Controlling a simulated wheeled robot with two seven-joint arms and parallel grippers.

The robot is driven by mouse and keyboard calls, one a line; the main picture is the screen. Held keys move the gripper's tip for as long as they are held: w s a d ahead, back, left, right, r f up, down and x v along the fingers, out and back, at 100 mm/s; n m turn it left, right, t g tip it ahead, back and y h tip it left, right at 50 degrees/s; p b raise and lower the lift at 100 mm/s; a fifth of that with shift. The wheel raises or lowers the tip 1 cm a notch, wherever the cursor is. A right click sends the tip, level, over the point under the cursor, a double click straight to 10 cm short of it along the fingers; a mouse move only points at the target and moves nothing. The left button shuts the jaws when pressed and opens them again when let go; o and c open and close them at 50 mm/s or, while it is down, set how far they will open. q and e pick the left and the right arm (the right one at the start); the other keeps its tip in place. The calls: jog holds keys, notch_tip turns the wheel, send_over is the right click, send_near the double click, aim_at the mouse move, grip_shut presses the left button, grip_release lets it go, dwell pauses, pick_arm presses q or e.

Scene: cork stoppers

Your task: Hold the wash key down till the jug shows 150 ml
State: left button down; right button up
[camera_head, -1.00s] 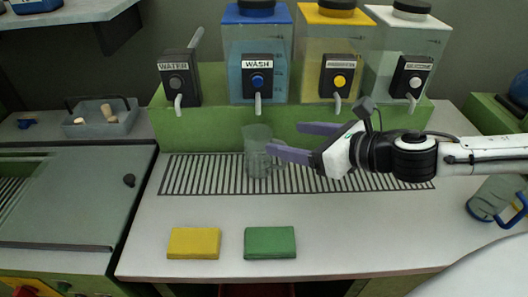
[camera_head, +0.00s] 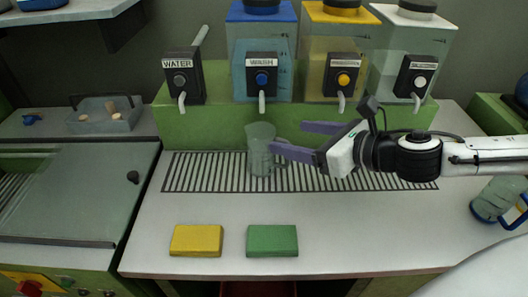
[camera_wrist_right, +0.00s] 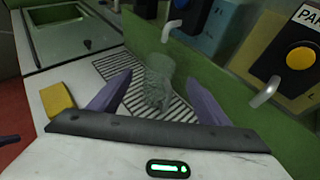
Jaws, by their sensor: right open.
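The wash key (camera_head: 262,79) is a blue round button on the dark WASH tap, whose spout (camera_head: 262,103) points down. The clear jug (camera_head: 260,150) stands upright on the drain grate, under the wash spout. The jug also shows in the right wrist view (camera_wrist_right: 158,82), beyond and between the fingers. It looks empty; its marks are too small to read. My right gripper (camera_head: 296,139) is open, its purple fingers pointing left. The near fingertip overlaps the jug's right side in the head view; contact cannot be told.
The drain grate (camera_head: 200,172) lies before the green ledge carrying WATER, yellow (camera_head: 343,79) and white-button taps. A yellow sponge (camera_head: 196,240) and green sponge (camera_head: 272,240) lie near the counter's front. Another jug (camera_head: 497,197) stands at right. A grey tray (camera_head: 130,113) holds corks.

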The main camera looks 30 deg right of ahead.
grip_shut()
dwell(0.3)
dwell(1.5)
